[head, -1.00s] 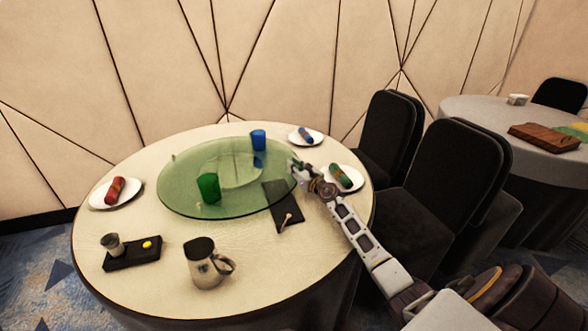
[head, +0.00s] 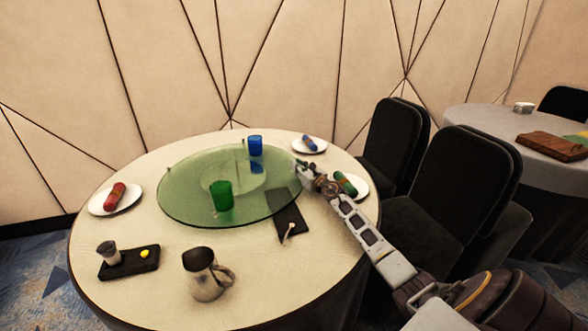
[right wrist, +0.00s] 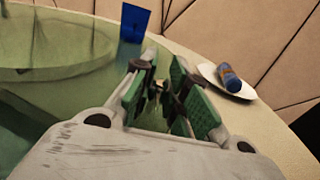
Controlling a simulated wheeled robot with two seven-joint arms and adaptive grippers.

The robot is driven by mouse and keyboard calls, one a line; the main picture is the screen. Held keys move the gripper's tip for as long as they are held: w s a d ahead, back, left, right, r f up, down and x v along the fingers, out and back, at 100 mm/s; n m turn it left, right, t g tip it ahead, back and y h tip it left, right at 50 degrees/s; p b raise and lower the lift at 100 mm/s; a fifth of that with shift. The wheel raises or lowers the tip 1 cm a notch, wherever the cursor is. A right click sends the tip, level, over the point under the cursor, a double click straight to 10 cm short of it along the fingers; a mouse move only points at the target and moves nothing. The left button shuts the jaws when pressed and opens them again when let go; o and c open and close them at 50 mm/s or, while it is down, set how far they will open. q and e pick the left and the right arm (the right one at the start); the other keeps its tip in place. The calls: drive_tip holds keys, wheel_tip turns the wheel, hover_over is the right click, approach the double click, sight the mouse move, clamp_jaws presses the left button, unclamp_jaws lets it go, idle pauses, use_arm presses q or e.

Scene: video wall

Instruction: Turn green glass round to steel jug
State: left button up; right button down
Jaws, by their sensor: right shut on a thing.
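The green glass (head: 222,196) stands upright on the front part of the round green glass turntable (head: 185,205). The steel jug (head: 203,276) stands on the table in front of the turntable, its handle to the right, apart from the green glass. My right gripper (head: 303,170) is at the turntable's right rim. In the right wrist view its fingers (right wrist: 158,92) are shut on a small upright knob at the rim, mostly hidden between the pads. My left gripper is not in view.
A blue glass (head: 255,146) stands on the turntable's back part. Plates with rolled napkins (head: 117,197) lie around the table edge. A black tray (head: 140,261) with a small cup is at front left. A dark mat (head: 290,222) lies near my right gripper. Chairs (head: 465,170) stand at right.

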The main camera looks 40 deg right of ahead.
drive_tip(key=c, duration=1.4)
unclamp_jaws()
drive_tip(key=shift+s+d, duration=0.1)
drive_tip(key=shift+s, duration=0.2)
drive_tip(key=shift+s+a+f, duration=0.1)
drive_tip(key=shift+s, duration=2.45)
drive_tip(key=shift+s+a, duration=0.1)
drive_tip(key=shift+s, duration=3.15)
